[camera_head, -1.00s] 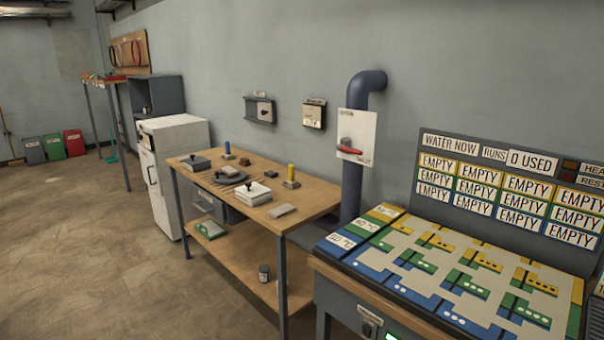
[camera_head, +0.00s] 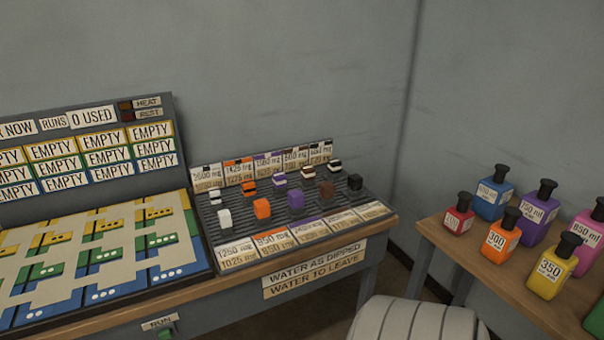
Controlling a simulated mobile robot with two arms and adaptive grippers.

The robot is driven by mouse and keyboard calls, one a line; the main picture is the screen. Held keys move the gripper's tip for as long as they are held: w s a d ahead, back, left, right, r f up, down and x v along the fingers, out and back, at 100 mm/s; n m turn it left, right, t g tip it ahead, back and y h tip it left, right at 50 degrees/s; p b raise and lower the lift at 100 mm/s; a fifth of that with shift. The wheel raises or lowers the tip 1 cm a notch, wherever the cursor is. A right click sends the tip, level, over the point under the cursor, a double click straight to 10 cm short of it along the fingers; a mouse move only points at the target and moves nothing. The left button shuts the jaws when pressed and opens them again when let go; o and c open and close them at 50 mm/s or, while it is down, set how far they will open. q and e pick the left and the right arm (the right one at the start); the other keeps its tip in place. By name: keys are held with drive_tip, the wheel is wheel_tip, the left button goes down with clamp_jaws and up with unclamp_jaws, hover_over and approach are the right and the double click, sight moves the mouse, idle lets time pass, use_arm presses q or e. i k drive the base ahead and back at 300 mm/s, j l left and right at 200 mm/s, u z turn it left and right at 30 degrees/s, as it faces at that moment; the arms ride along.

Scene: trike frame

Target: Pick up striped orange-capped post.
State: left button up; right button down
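The striped orange-capped post (camera_head: 249,187) stands in the back row of a dark ribbed rack (camera_head: 330,209) on the bench. Its cap is orange with a dark band. A plain orange block-like post (camera_head: 262,208) stands in front of it, slightly right. To its left in the back row is a whitish striped post (camera_head: 215,196), and to its right a purple striped one (camera_head: 279,180). Neither of my grippers is in view.
A slotted yellow, green and blue board (camera_head: 102,251) lies left of the rack, under an upright label panel (camera_head: 80,145). At right, a wooden table (camera_head: 462,262) holds several coloured bottles, including an orange one (camera_head: 501,235). A wall corner stands behind.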

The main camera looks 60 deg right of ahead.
sight(248, 186)
drive_tip(key=z, duration=1.6)
drive_tip(key=i, duration=0.15)
